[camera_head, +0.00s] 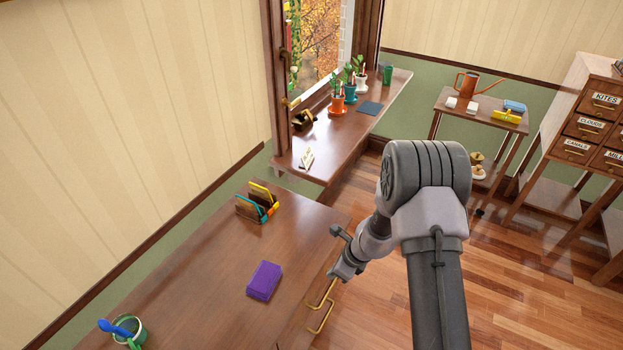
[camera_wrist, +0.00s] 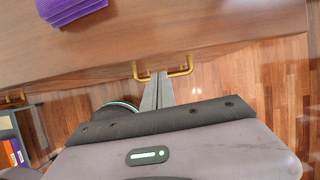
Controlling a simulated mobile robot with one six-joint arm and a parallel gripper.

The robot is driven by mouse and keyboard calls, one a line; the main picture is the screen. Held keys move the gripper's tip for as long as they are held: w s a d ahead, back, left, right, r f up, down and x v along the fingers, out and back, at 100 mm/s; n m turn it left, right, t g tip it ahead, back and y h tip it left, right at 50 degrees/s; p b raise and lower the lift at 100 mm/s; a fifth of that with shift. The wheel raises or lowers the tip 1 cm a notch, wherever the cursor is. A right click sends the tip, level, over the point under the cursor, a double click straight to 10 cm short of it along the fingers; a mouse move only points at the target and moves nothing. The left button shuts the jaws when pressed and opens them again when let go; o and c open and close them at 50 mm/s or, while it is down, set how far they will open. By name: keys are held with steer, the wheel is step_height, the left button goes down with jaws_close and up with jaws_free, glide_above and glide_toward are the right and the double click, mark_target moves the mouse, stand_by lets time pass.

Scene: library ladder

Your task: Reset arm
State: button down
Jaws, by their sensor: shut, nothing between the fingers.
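My gripper (camera_wrist: 158,78) is shut and empty in the wrist view. Its fingertips appear in front of the middle of a brass drawer handle (camera_wrist: 186,70) on the front of the brown desk (camera_wrist: 200,28); I cannot tell whether they touch it. In the camera_head view my arm reaches away from me and down to the left, with my gripper low by the desk's right edge, just above the same handle (camera_head: 322,308). My fingertips are too small there to tell apart.
On the desk (camera_head: 205,285) are a purple block (camera_head: 264,281), a small colourful rack (camera_head: 257,203) and a green cup (camera_head: 128,333). A windowsill (camera_head: 340,140) with potted plants lies beyond. A side table (camera_head: 483,115) and labelled drawer cabinet (camera_head: 590,120) stand right. Wooden floor (camera_head: 510,280) is open between.

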steer(key=s+a+r+n+t+b, duration=0.15)
steer(key=r+n, duration=0.25)
steer(key=r, duration=0.7)
steer(key=s+a+r+n+b, duration=0.2)
steer(key=r+n, duration=0.3)
steer(key=r, duration=0.6)
steer(key=s+d+r+n+t+h+b, duration=0.1)
steer(key=s+r+n, duration=0.3)
steer(key=s, duration=0.7)
steer(key=s+d+r+n+b, duration=0.2)
steer(key=s+r+n, duration=0.3)
steer(key=s, duration=0.6)
steer(key=shift+d+r+n+t+h, duration=0.25)
steer(key=shift+n+t+h, duration=0.15)
steer(key=shift+n, duration=0.5)
steer(key=shift+s, duration=0.15)
